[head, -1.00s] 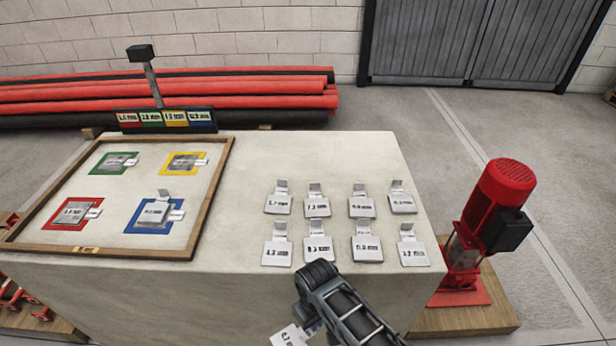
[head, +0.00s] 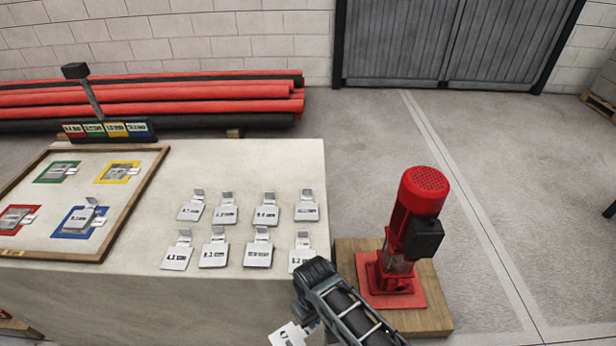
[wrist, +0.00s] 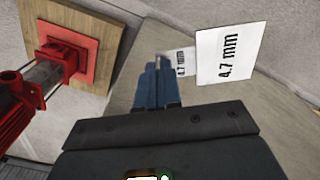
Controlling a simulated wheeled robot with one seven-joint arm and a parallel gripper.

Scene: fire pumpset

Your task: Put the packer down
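My gripper (wrist: 159,84) points forward in the wrist view, with its blue fingers shut on a thin metal packer. The held packer (wrist: 230,55) has a white face reading 4.7 mm, and a smaller 4.7 mm label shows beside the fingertips. In the head view its white face (head: 288,335) shows at the bottom edge, tilted, in front of the table; the fingertips are hidden by my arm there. Several similar packers (head: 264,217) lie in two rows on the table (head: 150,200). Another packer (head: 82,218) sits on the blue square of the framed board.
The wood-framed board (head: 150,185) has red, green, yellow and blue squares, with a colour-coded sign (head: 108,130) behind it. A red pump (head: 408,235) stands on a wooden base right of the table. Red and black pipes (head: 200,98) lie behind. Open floor is at right.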

